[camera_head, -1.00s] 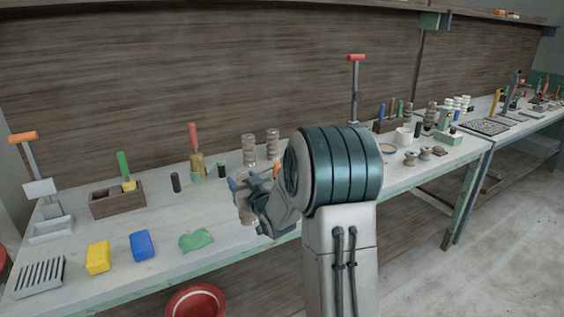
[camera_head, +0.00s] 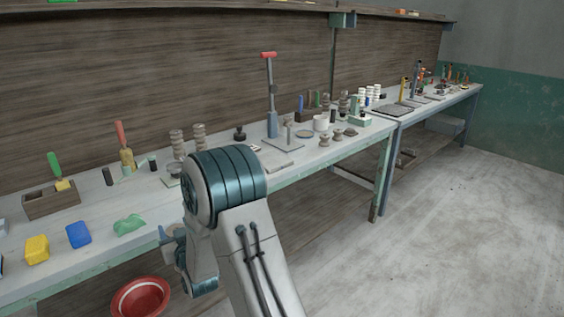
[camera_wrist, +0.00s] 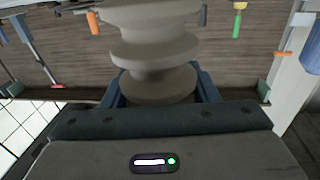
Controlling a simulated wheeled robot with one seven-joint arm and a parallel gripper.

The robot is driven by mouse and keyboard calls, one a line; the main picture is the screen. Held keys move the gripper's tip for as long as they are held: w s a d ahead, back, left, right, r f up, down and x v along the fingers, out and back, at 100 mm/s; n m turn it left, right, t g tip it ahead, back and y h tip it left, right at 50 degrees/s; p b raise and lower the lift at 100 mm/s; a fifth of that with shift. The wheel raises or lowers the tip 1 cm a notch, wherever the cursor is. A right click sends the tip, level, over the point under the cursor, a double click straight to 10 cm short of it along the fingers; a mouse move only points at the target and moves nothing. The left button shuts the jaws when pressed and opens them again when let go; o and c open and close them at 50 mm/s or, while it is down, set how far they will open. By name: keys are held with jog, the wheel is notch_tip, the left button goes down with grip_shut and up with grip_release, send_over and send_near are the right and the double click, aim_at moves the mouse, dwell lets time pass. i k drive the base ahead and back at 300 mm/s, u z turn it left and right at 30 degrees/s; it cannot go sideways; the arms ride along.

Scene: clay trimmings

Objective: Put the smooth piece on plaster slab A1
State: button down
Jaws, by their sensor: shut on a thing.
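My gripper (camera_wrist: 160,88) is shut on a grey-brown turned piece (camera_wrist: 150,55) with rounded, stacked ridges, seen close up in the wrist view. The piece sits between the two blue fingers, and its far end is cut off by the frame edge. In the head view my gripper (camera_head: 172,240) is low at the bench's front edge, largely hidden by my arm, and the held piece cannot be made out. A flat pale slab (camera_head: 283,142) lies on the bench right of my arm. No A1 label is legible.
Similar ridged pieces (camera_head: 177,141) stand behind my arm. A red-handled stand (camera_head: 270,95) rises behind the slab. A white cup (camera_head: 321,123) and small dark pieces (camera_head: 336,136) lie to its right. A green cloth (camera_head: 129,225) and a red bowl (camera_head: 141,297) are at left.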

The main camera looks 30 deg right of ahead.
aim_at(273, 156)
jog(key=z, duration=0.95)
jog(key=i, duration=0.35)
jog(key=u, duration=0.4)
